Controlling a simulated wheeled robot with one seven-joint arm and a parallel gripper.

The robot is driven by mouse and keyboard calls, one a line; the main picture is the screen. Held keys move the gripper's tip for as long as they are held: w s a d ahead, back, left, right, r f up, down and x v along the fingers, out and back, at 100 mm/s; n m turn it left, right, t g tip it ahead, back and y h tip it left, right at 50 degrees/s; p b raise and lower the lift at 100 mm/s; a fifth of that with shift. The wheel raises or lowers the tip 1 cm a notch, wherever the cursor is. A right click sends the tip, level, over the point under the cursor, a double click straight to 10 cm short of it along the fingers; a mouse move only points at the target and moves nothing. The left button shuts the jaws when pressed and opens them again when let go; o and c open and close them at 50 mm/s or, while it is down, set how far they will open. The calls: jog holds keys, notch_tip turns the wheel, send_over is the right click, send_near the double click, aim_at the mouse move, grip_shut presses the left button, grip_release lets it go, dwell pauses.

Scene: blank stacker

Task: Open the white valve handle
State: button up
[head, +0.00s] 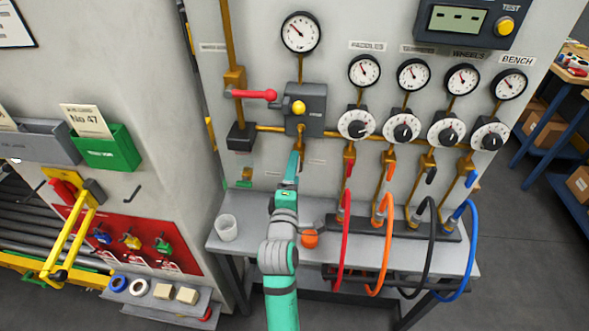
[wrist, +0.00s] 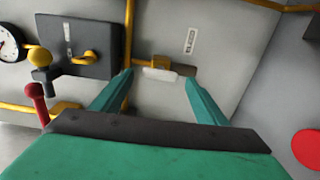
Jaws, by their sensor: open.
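The white valve handle (wrist: 160,75) shows in the wrist view as a short white bar in front of a brass fitting (wrist: 184,68) beside a brass pipe. My gripper (wrist: 158,80) is open, with one green finger on each side of the handle in the picture. I see no contact, and the depth gap is hard to judge. In the head view my gripper (head: 292,168) reaches up to the panel below the dark box with the yellow knob (head: 299,107). The white handle is hidden there behind my gripper.
A red lever (head: 255,95) is left of the box. Gauges and dials (head: 402,132) line the right, above red, orange, black and blue hoses (head: 384,245). A shelf (head: 262,258) below holds a white cup (head: 227,228) and an orange item (head: 310,240).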

jog(key=s, duration=0.9)
jog(key=shift+a, duration=0.3)
jog(key=s+d+f+m+g+y, duration=0.15)
jog(key=s+f+m, duration=0.65)
jog(key=s+f, duration=0.85)
jog(key=s+d+m+g, duration=0.1)
jog(key=s+d+m, duration=0.2)
jog(key=s+m, duration=0.6)
jog(key=f+v, duration=0.2)
jog(key=v, duration=1.1)
jog(key=shift+s+f, duration=0.15)
jog(key=shift+s, duration=0.05)
